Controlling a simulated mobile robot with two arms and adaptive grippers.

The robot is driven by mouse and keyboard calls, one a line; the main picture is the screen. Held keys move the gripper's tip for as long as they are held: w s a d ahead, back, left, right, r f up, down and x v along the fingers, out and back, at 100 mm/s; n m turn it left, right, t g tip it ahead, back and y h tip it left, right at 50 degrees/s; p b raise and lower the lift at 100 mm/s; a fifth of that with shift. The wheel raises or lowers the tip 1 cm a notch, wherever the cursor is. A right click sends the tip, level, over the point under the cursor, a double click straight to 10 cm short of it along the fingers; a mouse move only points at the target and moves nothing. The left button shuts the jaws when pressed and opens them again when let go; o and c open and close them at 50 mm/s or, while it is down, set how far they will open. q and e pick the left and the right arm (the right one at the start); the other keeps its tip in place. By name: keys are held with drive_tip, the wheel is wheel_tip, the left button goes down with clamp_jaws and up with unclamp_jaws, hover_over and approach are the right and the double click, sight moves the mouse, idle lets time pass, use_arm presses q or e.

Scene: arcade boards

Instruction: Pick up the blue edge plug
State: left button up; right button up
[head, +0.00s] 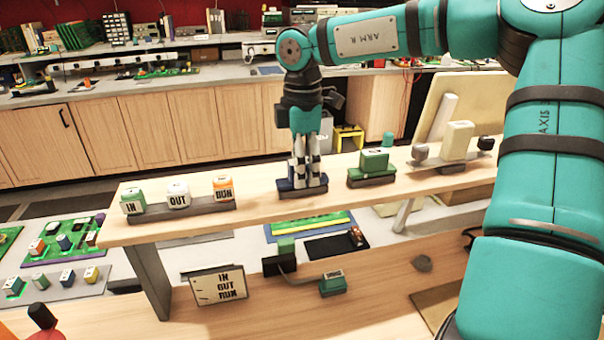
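The blue edge plug (285,184) sits in a dark holder on the raised wooden shelf, near the middle of the head view. Its blue body shows only in part, at the sides of my fingers. My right gripper (306,179) points straight down over it, with the fingertips at the plug's height. The fingers hide much of the plug, and I cannot tell whether they press on it or stand slightly apart. The plug appears upright in its holder. My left gripper is not in view.
A green plug (374,161) in a holder and a cream block (457,140) stand to the right on the shelf. IN, OUT and RUN blocks stand left, on a dark strip (190,211). A sign (219,286) and green connector (333,284) are below.

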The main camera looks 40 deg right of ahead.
clamp_jaws()
drive_tip(key=shift+r, duration=0.15)
